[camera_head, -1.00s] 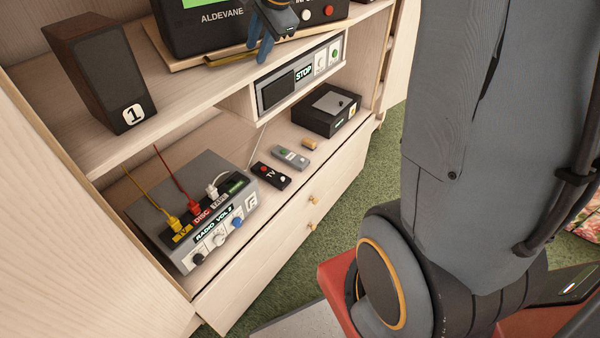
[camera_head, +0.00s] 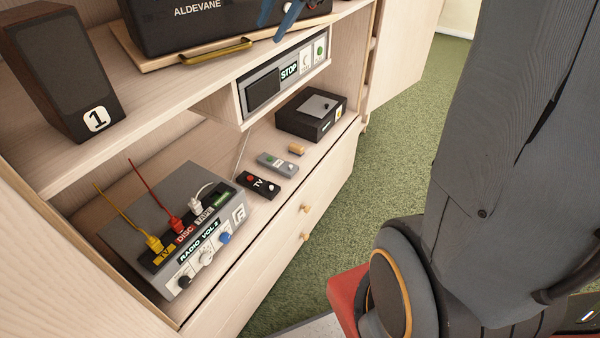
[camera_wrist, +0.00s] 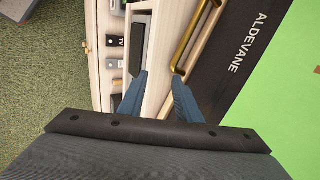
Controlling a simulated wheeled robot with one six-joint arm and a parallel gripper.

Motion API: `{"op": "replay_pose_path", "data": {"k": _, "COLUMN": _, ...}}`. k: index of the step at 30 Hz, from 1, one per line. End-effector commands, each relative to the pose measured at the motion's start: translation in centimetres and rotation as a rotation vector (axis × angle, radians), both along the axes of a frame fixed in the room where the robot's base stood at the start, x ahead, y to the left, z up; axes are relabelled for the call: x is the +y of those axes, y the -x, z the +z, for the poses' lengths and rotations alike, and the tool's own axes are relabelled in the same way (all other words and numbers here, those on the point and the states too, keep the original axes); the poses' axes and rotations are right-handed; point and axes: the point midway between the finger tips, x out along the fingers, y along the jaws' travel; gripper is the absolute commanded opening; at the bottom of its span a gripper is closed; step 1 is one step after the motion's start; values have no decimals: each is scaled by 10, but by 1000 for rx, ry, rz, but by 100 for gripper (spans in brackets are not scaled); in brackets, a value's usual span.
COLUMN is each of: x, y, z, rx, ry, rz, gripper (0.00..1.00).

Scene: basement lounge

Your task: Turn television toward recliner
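The television (camera_head: 200,30) is a dark set marked ALDEVANE on the upper shelf, cut off by the top edge. It sits on a pale wooden board (camera_head: 165,66) with a brass bar handle (camera_head: 216,52) along its front. In the wrist view the television's black frame (camera_wrist: 232,75) and green screen (camera_wrist: 285,85) are at right, and the handle (camera_wrist: 197,32) is left of them. My gripper (camera_head: 279,18) is beyond the handle's right end. In the wrist view my gripper (camera_wrist: 158,78) has its blue fingers apart, with the handle's near end by the right fingertip. No recliner is visible.
A speaker marked 1 (camera_head: 60,70) stands left on the shelf. Below are a STOP player (camera_head: 263,91), a grey radio unit (camera_head: 165,205) with cables, remotes (camera_head: 258,184) and a black box (camera_head: 310,115). Green carpet (camera_head: 390,140) is open right of the cabinet.

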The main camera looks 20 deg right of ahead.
Motion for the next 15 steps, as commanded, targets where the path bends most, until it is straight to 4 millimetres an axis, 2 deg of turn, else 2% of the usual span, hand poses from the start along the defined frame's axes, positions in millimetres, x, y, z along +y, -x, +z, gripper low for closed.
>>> {"op": "replay_pose_path", "data": {"k": 7, "x": -16, "y": 18, "z": 35, "rx": -4, "ry": 1, "rz": -6, "gripper": 31}}
{"op": "replay_pose_path", "data": {"k": 9, "x": -12, "y": 23, "z": 18, "rx": 14, "ry": 18, "rz": 15, "gripper": 31}}
{"op": "replay_pose_path", "data": {"k": 15, "x": -7, "y": 34, "z": -15, "rx": 39, "ry": 70, "rz": 66, "gripper": 31}}
